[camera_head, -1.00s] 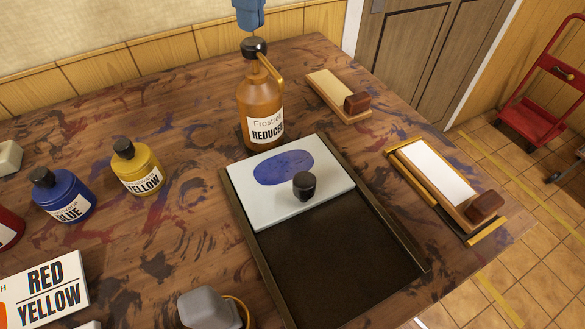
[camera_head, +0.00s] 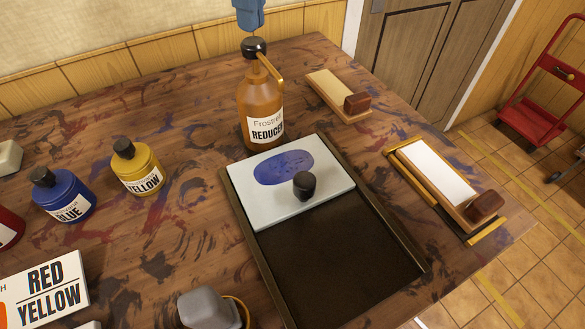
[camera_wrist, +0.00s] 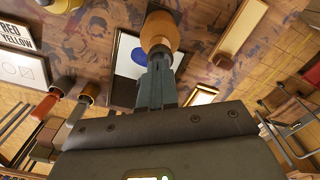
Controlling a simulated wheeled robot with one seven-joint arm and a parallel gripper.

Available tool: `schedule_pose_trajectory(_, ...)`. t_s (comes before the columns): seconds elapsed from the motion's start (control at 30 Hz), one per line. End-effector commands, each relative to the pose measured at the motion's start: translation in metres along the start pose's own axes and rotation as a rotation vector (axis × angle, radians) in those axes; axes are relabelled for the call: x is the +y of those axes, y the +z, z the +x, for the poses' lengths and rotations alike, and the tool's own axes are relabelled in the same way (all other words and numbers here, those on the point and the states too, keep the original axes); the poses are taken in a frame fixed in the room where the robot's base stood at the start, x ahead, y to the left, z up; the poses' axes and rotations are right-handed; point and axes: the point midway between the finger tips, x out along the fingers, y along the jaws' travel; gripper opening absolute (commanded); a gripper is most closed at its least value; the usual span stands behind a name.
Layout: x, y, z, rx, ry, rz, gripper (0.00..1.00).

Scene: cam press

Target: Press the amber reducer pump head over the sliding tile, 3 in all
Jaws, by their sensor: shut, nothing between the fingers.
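The amber reducer bottle (camera_head: 260,105) stands upright at the back edge of the tray, with a black pump head (camera_head: 254,47) and an amber spout pointing toward the tile. The pale sliding tile (camera_head: 320,198) lies at the far end of the dark tray (camera_head: 340,262). It bears a blue patch (camera_head: 284,167) and a black knob (camera_head: 304,185). My gripper (camera_head: 249,26) is shut and empty, just above the pump head with a small gap. In the wrist view my fingers (camera_wrist: 160,56) point at the amber bottle (camera_wrist: 160,32) and hide part of it.
A yellow bottle (camera_head: 136,167) and a blue bottle (camera_head: 62,196) stand to the left. A red and yellow card (camera_head: 42,290) is at front left. A wooden block with a brown handle (camera_head: 338,95) and a framed white panel (camera_head: 438,170) lie to the right.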

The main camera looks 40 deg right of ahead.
Motion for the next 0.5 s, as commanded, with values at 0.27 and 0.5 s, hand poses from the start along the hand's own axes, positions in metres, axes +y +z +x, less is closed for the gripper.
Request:
schedule_pose_trajectory(0.27,0.000,0.000,0.009,0.000,0.001,0.000,0.00)
schedule_pose_trajectory(0.5,0.000,0.000,0.016,0.001,0.001,0.000,0.00)
